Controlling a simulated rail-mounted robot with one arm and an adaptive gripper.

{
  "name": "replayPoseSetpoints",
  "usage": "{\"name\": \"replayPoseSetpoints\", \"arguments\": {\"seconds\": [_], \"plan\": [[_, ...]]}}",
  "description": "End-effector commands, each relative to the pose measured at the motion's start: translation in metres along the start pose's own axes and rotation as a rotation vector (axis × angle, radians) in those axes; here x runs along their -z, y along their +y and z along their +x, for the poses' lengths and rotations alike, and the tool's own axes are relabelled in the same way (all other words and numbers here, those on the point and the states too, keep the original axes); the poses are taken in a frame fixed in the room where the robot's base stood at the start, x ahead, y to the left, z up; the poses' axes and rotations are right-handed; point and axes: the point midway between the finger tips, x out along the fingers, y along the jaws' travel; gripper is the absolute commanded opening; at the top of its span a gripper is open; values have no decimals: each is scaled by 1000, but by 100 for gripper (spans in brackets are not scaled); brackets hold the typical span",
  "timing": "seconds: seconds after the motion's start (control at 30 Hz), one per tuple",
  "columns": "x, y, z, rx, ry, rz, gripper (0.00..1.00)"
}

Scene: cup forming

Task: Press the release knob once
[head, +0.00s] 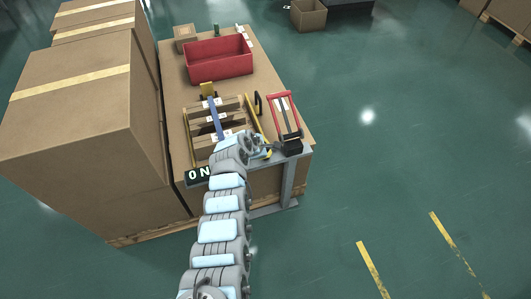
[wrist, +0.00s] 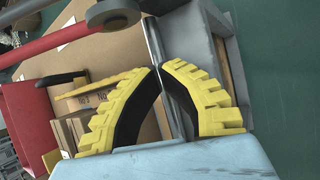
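My gripper (head: 262,152) is at the front edge of the cardboard-topped workbench, just left of a red-framed device (head: 271,112). In the wrist view my gripper (wrist: 160,67) has its yellow-and-black fingertips together, with nothing visibly held. A metal rod shows behind the fingers; I cannot tell whether they touch it. A grey round piece (wrist: 113,13) at the end of a red bar (wrist: 55,40) lies beyond the fingertips at upper left. It may be the release knob, but I cannot tell for sure. No other knob is clear in the head view.
A red bin (head: 218,70) stands at the back of the bench. Cardboard pieces with a blue strip (head: 215,117) lie in the middle. An "ON" sign (head: 198,175) is at the front edge. Large boxes (head: 75,110) block the left; the right floor is clear.

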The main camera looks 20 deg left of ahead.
Motion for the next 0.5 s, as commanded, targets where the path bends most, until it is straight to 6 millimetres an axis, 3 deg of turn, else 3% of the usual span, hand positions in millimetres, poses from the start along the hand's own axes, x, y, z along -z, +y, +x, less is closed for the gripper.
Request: {"name": "replayPoseSetpoints", "arguments": {"seconds": [0.5], "plan": [[-4, 4, -9, 1, 1, 0, 0]]}}
